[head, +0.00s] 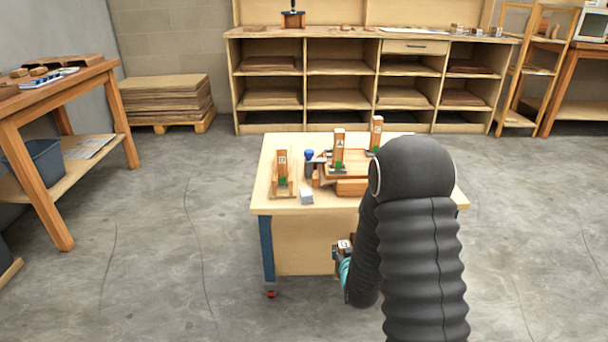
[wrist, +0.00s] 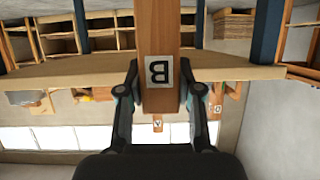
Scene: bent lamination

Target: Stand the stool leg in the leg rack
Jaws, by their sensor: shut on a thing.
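My gripper (wrist: 160,92) is shut on a wooden stool leg (wrist: 158,28) with a white label marked B, seen inverted in the wrist view. In the head view my gripper (head: 342,262) is low in front of the workbench, partly behind my arm, and only the labelled end of the held leg (head: 344,245) shows. On the benchtop a wooden rack (head: 350,187) is partly hidden by my arm. Two upright labelled legs (head: 339,150) (head: 376,133) stand at it. Another labelled upright piece (head: 282,166) stands in a small wooden holder at the left. I cannot tell which is the leg rack.
The workbench (head: 268,204) has blue legs, and its front edge lies beyond my gripper. A blue-topped bottle (head: 309,158) and a small pale block (head: 306,196) stand between the holder and rack. A side table (head: 62,98) is at left. Floor around is clear.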

